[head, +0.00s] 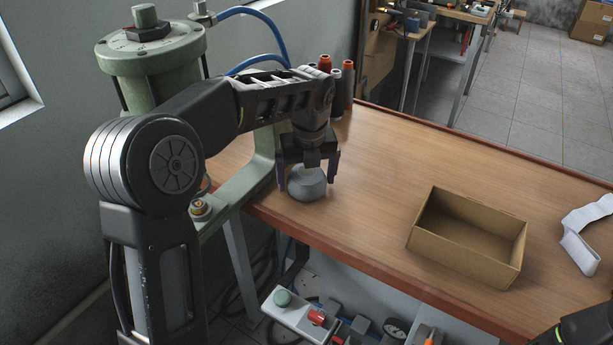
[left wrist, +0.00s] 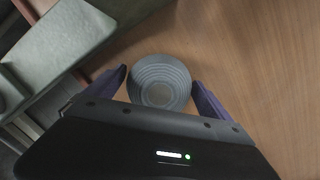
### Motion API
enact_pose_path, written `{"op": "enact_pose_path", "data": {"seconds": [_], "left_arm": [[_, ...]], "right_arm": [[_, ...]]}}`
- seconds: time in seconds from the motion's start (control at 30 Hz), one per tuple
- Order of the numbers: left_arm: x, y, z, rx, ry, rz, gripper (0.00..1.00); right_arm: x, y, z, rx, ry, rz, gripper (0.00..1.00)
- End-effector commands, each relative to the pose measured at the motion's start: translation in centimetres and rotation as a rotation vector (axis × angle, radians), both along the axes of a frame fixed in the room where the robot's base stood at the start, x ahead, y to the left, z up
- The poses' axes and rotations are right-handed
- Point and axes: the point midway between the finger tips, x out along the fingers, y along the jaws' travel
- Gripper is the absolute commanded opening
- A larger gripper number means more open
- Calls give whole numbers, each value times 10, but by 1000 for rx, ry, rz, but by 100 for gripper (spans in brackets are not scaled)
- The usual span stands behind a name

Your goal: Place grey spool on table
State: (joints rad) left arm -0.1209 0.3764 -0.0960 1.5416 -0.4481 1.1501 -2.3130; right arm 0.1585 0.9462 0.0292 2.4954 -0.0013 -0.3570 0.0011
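The grey spool (head: 307,186) is a round, wide piece near the table's left end, close to the front edge. My left gripper (head: 309,176) points down over it with one finger on each side. In the left wrist view, the spool (left wrist: 160,84) shows concentric rings and sits centred between the fingertips, which appear to touch its sides. It is at or very near the wooden table top (head: 390,150); I cannot tell whether its underside touches. A dark part of my right arm (head: 588,328) shows at the lower right corner; its fingers are not clear.
A green pneumatic press (head: 150,55) stands at the left, its frame (left wrist: 60,40) close beside my left gripper. Several thread cones (head: 348,85) stand behind my wrist. An open cardboard box (head: 465,257) and a white strap (head: 580,240) are to the right. The table middle is clear.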

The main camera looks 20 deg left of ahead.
Motion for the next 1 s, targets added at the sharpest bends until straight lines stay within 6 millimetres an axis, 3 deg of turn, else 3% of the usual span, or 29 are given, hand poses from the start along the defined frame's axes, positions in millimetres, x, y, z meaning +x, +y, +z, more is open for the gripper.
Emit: {"op": "enact_pose_path", "data": {"seconds": [0.47,0.67,0.93,1.0], "left_arm": [[0,-1,9,0,-3,0,100],[-3,-3,39,-1,-4,0,100],[-10,-9,95,-1,-4,0,100],[-12,-10,111,1,-1,-1,100]], "right_arm": [[0,0,1,0,0,0,36],[0,0,2,0,0,0,36],[0,0,5,0,0,0,36],[0,0,18,0,1,0,36]]}}
